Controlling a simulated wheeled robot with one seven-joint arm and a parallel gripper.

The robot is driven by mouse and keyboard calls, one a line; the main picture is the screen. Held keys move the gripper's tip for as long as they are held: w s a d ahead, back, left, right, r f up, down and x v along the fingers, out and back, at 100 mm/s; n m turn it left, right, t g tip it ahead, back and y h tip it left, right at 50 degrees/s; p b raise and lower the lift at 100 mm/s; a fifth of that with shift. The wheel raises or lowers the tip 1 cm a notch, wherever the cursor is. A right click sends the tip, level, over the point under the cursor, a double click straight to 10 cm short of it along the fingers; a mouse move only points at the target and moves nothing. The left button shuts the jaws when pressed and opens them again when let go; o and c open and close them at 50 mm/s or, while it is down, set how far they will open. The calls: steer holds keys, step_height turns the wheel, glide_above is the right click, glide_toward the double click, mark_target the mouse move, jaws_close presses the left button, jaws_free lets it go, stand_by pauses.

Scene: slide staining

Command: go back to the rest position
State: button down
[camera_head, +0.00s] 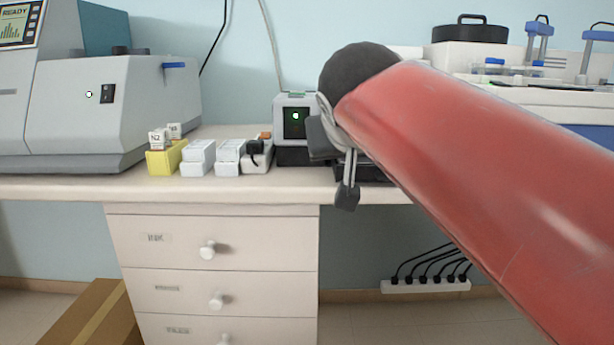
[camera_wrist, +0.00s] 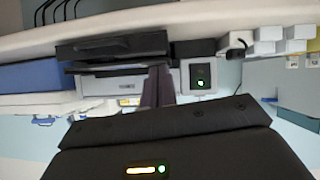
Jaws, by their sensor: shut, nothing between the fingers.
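My gripper (camera_head: 346,195) shows at the end of my red arm in the head view, hanging in front of the bench edge. Its fingers point down and look shut, with nothing held. In the wrist view, the dark gripper body fills the bottom and a dark finger (camera_wrist: 158,88) reaches up from it. The wrist picture shows the bench upside down.
The bench (camera_head: 60,187) carries a large grey machine (camera_head: 130,105), a yellow box (camera_head: 163,160), white boxes (camera_head: 197,158) and a small device with a green light (camera_head: 293,128). Drawers (camera_head: 180,240) are below. A cardboard box (camera_head: 95,318) stands on the floor. My arm hides the right side.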

steer(key=s+d+f+g, duration=0.2)
steer(key=s+f, duration=0.4)
steer(key=f, duration=0.3)
steer(key=s+d+f+g, duration=0.2)
steer(key=s+d+f, duration=0.2)
steer(key=s+f, duration=0.3)
steer(key=s+d+f+g+y, duration=0.1)
steer(key=s+f, duration=0.5)
steer(key=f, duration=0.7)
steer(key=shift+s+d+f+m+g, duration=0.25)
steer(key=shift+s+d+m+g, duration=0.25)
steer(key=shift+d, duration=0.6)
steer(key=shift+w, duration=0.15)
